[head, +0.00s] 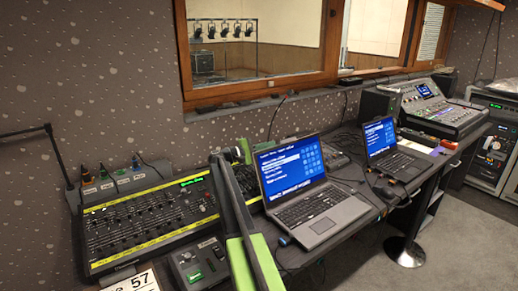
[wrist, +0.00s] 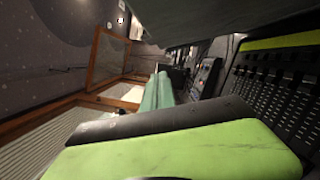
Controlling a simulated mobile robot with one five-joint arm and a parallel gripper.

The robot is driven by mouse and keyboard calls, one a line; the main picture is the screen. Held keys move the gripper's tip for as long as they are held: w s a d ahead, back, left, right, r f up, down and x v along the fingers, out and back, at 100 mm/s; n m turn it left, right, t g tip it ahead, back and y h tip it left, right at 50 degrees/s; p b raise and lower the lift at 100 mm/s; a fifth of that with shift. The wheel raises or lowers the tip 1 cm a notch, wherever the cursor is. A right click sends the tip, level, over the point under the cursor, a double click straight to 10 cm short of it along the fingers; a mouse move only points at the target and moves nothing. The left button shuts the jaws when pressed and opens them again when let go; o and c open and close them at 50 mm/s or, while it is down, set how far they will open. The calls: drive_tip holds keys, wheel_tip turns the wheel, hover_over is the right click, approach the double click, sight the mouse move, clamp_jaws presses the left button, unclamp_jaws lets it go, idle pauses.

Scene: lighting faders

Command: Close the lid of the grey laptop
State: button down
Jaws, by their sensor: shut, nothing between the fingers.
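The grey laptop (head: 318,208) stands open on the desk in the head view. Its lid is raised, with a lit blue screen facing me and the keyboard in view. My gripper (head: 240,153) is shut and empty, just left of the raised lid near its top left edge. I cannot tell whether it touches the lid. In the wrist view the green finger (wrist: 157,92) shows beyond the large green and black part of my gripper. A dark slab across the top of that view may be the lid's back.
A fader console (head: 150,220) with yellow strips lies left of the laptop. A second open laptop (head: 395,160) and a mixing desk (head: 440,110) stand to the right. A small black box (head: 197,262) and a card (head: 133,285) are in front. A window is behind.

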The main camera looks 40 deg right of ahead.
drive_tip(key=s, duration=0.1)
drive_tip(key=s+d+r+p, duration=0.1)
drive_tip(key=s, duration=0.2)
drive_tip(key=shift+s+d+r, duration=0.1)
drive_tip(key=shift+d+r, duration=0.15)
drive_tip(key=shift+r, duration=0.1)
